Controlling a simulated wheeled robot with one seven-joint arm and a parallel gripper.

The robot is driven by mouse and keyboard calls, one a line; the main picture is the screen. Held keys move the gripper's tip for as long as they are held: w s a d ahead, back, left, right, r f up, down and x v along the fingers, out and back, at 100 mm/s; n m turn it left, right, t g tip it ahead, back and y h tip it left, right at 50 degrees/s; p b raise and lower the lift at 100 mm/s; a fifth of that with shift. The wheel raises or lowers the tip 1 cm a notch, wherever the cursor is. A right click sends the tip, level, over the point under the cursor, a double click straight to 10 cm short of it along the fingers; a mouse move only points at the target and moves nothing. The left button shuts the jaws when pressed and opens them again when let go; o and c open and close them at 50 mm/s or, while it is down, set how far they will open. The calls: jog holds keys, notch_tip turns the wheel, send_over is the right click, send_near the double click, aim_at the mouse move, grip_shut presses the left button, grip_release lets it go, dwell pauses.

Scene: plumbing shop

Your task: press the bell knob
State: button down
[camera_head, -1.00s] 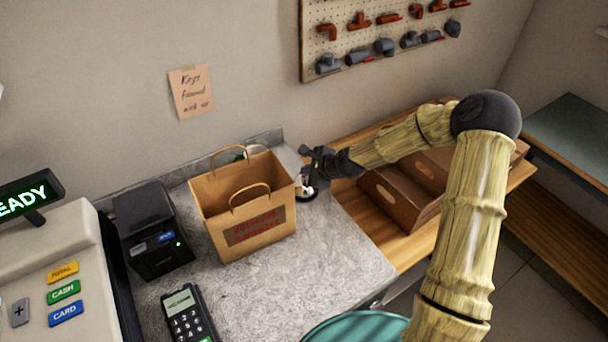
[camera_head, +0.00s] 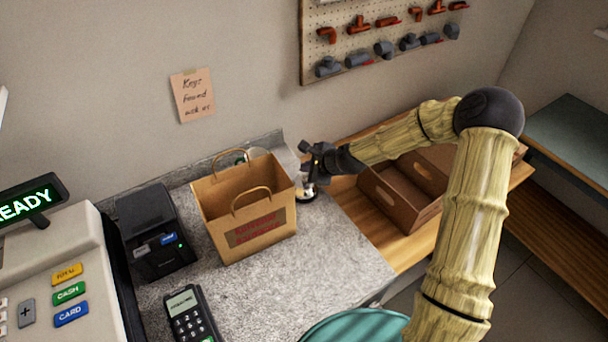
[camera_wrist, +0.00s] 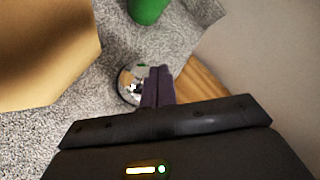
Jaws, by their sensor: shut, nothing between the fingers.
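The bell (camera_wrist: 130,84) is a shiny domed metal bell on a dark base. It stands on the grey speckled counter near its edge, and my shut fingers cover part of it in the wrist view. In the head view the bell (camera_head: 307,195) shows just below my gripper (camera_head: 308,172), to the right of the paper bag. My gripper (camera_wrist: 158,85) is shut and empty, with its fingertips over or beside the bell's dome. I cannot tell whether they touch it. The knob itself is not clearly visible.
A brown paper bag (camera_head: 245,215) stands close left of the bell. A green object (camera_wrist: 147,10) is beyond the bell. Brown boxes (camera_head: 400,200) sit on the wooden surface to the right. A card terminal (camera_head: 190,315) and a black printer (camera_head: 150,232) are at left.

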notch_tip(320, 180, up, 5)
jog(key=p, duration=0.3)
jog(key=shift+f, duration=0.1)
dwell(0.8)
jog(key=s+d+r+n+g+h, duration=0.1)
jog(key=s+d+r+n+h, duration=0.1)
jog(key=s+d+n, duration=0.3)
jog(key=s+d+r+n+g+h+b, duration=0.1)
jog(key=s+d+n, duration=0.5)
jog(key=s, duration=0.6)
jog(key=s+d+r+n+g+h+b, duration=0.1)
jog(key=s+d+r+n+h, duration=0.2)
jog(key=s, duration=0.6)
notch_tip(320, 180, up, 2)
jog(key=d+n, duration=0.3)
jog(key=shift+s+r+n+g+h, duration=0.2)
jog(key=shift+n+g+h, duration=0.1)
jog(key=shift+n+g, duration=0.1)
